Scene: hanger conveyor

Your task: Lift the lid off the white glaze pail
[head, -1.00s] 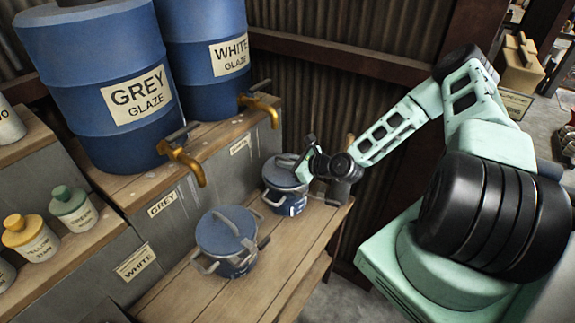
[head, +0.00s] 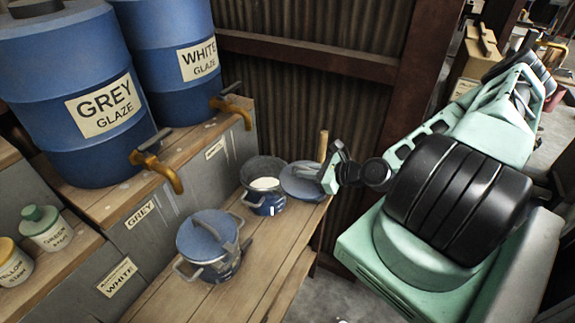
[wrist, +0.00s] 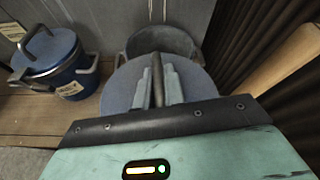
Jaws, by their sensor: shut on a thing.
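The open blue pail (head: 263,203) stands at the back of the wooden bench, with white glaze (head: 264,184) inside. Its label is too small to read. The blue-grey lid (head: 302,184) is off it, just to its right near the bench's edge. My gripper (head: 335,172) is shut on the lid's bar handle. In the wrist view the jaws (wrist: 157,88) clasp the handle, the lid (wrist: 122,88) lies level below them, and the pail's rim (wrist: 160,42) shows behind. I cannot tell whether the lid touches the bench.
A second blue pail (head: 208,250) with its lid on stands nearer on the bench. Blue GREY (head: 70,90) and WHITE (head: 165,60) glaze drums with brass taps stand on the ledge at left. A wooden stick (head: 323,146) rises behind the lid.

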